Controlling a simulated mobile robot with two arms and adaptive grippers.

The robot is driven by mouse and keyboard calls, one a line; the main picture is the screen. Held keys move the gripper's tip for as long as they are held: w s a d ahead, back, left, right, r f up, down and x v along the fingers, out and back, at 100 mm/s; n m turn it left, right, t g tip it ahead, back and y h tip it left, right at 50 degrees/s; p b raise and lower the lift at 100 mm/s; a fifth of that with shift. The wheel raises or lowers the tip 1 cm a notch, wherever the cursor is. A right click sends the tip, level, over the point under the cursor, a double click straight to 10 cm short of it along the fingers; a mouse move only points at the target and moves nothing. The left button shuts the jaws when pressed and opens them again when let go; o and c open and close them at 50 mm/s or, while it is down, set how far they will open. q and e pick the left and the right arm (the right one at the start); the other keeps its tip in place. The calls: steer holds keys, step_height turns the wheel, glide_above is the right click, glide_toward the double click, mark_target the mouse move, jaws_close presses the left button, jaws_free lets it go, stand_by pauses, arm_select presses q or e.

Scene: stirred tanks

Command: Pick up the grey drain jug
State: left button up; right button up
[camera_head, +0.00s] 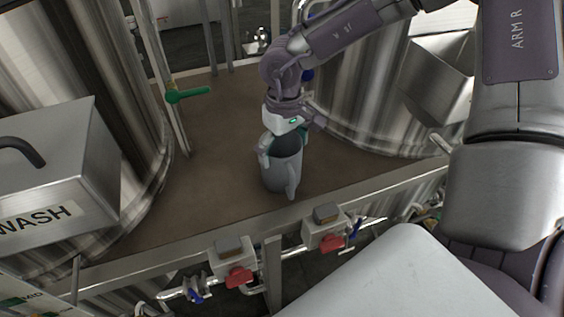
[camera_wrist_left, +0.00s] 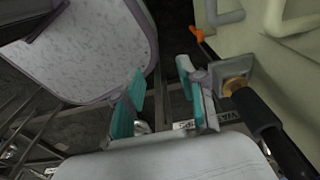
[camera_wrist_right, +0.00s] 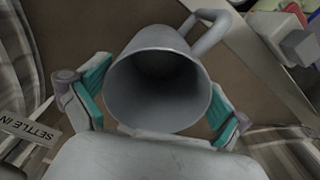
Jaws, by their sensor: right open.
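The grey drain jug (camera_head: 281,176) stands upright on the brown deck between two steel tanks, its handle toward the front right. In the right wrist view the jug (camera_wrist_right: 158,85) shows its open mouth, dark and empty-looking inside, with the handle at the upper right. My right gripper (camera_head: 283,150) is over the jug from above. Its teal-padded fingers (camera_wrist_right: 158,98) are spread to either side of the jug's rim, open. My left gripper (camera_wrist_left: 163,98) is open in the left wrist view, with nothing between its fingers; it is not in the head view.
A steel box marked WASH (camera_head: 60,185) stands at the left. A large tank (camera_head: 370,100) stands close at right. Bare deck (camera_head: 215,190) lies left of the jug.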

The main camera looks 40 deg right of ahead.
steer(key=c, duration=1.3)
